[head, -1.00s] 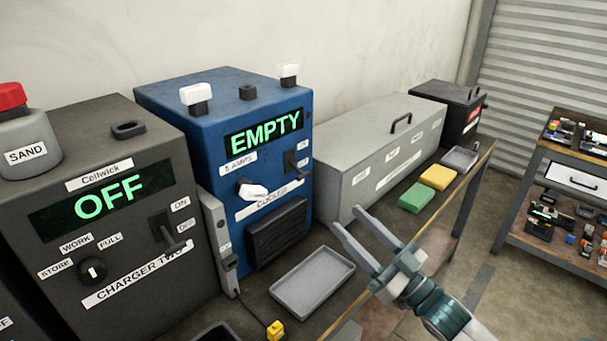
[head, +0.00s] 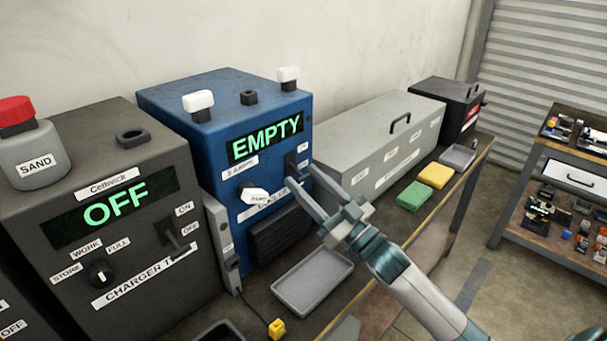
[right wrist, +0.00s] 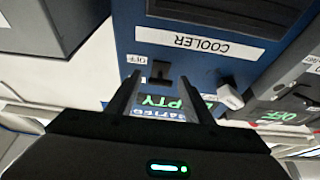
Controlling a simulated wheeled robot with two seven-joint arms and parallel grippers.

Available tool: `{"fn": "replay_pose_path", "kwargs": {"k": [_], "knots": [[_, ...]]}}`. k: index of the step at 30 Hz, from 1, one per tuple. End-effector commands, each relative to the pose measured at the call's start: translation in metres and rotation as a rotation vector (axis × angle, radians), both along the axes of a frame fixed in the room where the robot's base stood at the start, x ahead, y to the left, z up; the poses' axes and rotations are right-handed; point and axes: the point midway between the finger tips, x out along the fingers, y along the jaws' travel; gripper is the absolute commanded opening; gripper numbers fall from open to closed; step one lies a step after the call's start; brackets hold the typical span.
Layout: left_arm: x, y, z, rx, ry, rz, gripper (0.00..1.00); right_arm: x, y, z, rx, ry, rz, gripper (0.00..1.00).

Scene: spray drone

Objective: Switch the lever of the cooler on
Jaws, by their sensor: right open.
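The blue cooler (head: 215,150) stands on the bench against the wall, its green display reading EMPTY. Its dark lever (head: 290,163) is at the right of the front face, under the display. My right gripper (head: 304,178) is open in front of the lever, and its fingers partly hide the lever and nearby labels. In the right wrist view the lever (right wrist: 160,72) shows upside down beside the OFF label, between the open fingertips (right wrist: 160,82). Whether a finger touches it I cannot tell. My left gripper is not in view.
A white-handled knob (head: 255,195) sits left of the lever. The dark charger (head: 110,255), reading OFF, stands to the left. A grey chest (head: 350,160) is close on the right. A grey tray (head: 312,283) lies below, with green and yellow sponges (head: 413,196) to the right.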

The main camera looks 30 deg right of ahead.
Motion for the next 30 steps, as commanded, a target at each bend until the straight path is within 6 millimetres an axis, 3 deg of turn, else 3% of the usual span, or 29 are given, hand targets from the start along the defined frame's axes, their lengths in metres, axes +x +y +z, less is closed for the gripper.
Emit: {"fn": "replay_pose_path", "kwargs": {"k": [6,16,21,30], "knots": [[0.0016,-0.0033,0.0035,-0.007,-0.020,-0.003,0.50,0.0121,0.0044,0.0060,0.000,0.000,0.001,0.47],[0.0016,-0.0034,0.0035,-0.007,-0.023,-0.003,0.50,0.0134,0.0049,0.0059,0.000,0.000,0.001,0.47],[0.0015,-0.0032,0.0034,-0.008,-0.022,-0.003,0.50,0.0132,0.0049,0.0059,0.000,0.000,0.001,0.06],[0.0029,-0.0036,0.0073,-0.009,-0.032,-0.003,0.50,0.0130,0.0048,0.0071,-0.002,0.004,0.001,0.06]]}}
